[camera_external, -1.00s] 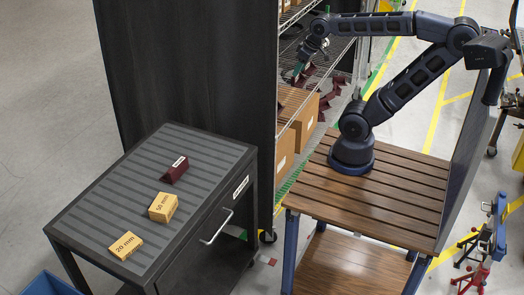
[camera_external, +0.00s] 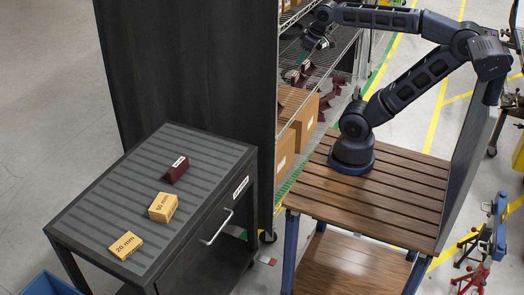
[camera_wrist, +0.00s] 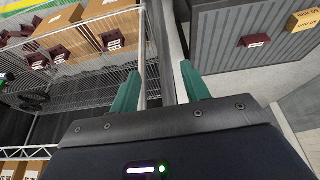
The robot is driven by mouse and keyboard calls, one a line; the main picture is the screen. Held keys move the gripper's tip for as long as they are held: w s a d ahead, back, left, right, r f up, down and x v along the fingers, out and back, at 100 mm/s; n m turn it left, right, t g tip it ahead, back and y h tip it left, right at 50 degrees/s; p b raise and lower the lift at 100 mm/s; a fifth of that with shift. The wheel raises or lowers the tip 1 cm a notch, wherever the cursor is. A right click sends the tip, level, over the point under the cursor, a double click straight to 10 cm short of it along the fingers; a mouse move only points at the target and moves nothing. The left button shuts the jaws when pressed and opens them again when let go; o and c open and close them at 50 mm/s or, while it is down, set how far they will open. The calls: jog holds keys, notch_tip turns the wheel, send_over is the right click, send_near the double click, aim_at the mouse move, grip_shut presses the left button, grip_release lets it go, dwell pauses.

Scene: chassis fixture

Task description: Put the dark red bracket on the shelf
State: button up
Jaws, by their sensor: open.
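A dark red bracket (camera_external: 176,169) with a white label sits on the grey ribbed top of the black cart; it also shows in the wrist view (camera_wrist: 255,40). Several more dark red brackets (camera_external: 306,70) rest on the wire shelf (camera_external: 342,58) at the back, and they show on the shelf's left part in the wrist view (camera_wrist: 58,53). My gripper (camera_external: 309,42) is raised above the shelf brackets, at the shelf's front side. In the wrist view its two green fingers (camera_wrist: 160,68) are apart with nothing held between them.
Two yellow blocks, marked 50 mm (camera_external: 163,207) and 20 mm (camera_external: 126,245), lie on the cart top (camera_external: 85,212). A tall dark panel (camera_external: 190,70) stands between cart and shelf. Cardboard boxes (camera_external: 306,122) fill the lower shelf. My arm stands on a wooden-slat table (camera_external: 300,195).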

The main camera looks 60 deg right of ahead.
jog(key=w+a+r+n+g, duration=0.1)
jog(key=w+a+r+n, duration=0.15)
jog(key=w, duration=0.35)
jog(key=w+a+r+n+g, duration=0.1)
jog(key=w+a+r+n, duration=0.1)
jog(key=w+a+r, duration=0.3)
jog(key=n+g+h, duration=0.3)
jog(key=n, duration=1)
send_over(177, 164)
jog(key=a, duration=0.2)
notch_tip(177, 164, down, 8)
jog(key=f, duration=2.5)
jog(key=shift+w+a, duration=0.15)
jog(key=shift+w, duration=0.1)
jog(key=x, duration=0.6)
jog(key=shift+w, duration=0.1)
jog(key=shift+x, duration=2.5)
grip_shut()
